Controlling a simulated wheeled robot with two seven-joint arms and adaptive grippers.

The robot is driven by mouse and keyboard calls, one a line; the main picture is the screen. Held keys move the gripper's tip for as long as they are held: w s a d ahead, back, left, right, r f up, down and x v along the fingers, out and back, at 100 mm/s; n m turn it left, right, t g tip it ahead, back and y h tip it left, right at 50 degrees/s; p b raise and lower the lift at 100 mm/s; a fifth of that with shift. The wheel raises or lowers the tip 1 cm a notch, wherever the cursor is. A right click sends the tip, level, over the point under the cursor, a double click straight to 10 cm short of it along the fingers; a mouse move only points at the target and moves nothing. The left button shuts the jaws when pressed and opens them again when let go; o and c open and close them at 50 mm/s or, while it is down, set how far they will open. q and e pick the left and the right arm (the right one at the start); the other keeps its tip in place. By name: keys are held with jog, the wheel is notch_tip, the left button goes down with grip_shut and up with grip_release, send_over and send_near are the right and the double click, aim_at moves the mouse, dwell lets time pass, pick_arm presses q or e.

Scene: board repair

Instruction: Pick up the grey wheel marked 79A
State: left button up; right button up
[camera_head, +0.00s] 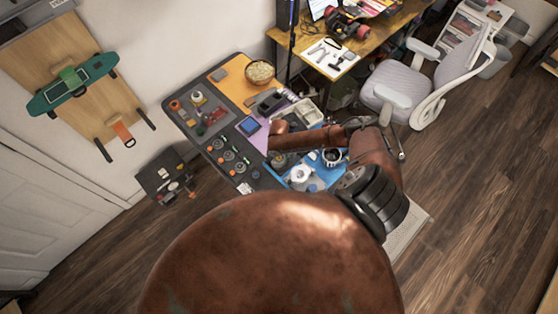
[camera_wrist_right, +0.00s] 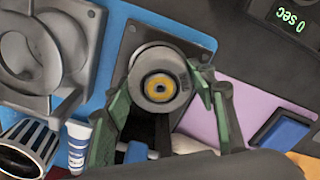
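A round grey wheel with a yellow centre (camera_wrist_right: 160,87) shows in the right wrist view. No marking can be read on it. The green-padded fingers of my right gripper (camera_wrist_right: 163,90) flank it on both sides, with their tips against its rim, so the gripper looks shut on it. A dark grey plate (camera_wrist_right: 137,32) with holes lies behind the wheel; whether the wheel touches it I cannot tell. In the head view my right forearm reaches left over the workbench and hides most of the gripper and the wheel. My left gripper is not in view.
The workbench's blue mat (camera_wrist_right: 202,39) and purple area (camera_wrist_right: 232,108) lie around the gripper. A fan-like grey part (camera_wrist_right: 50,50) and a ribbed metal cup (camera_wrist_right: 27,145) stand close on the left. A bowl (camera_head: 260,72) stands at the bench's back. An office chair (camera_head: 400,85) is at the right.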

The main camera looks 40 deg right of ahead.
jog(key=c, duration=0.8)
jog(key=shift+r, duration=0.15)
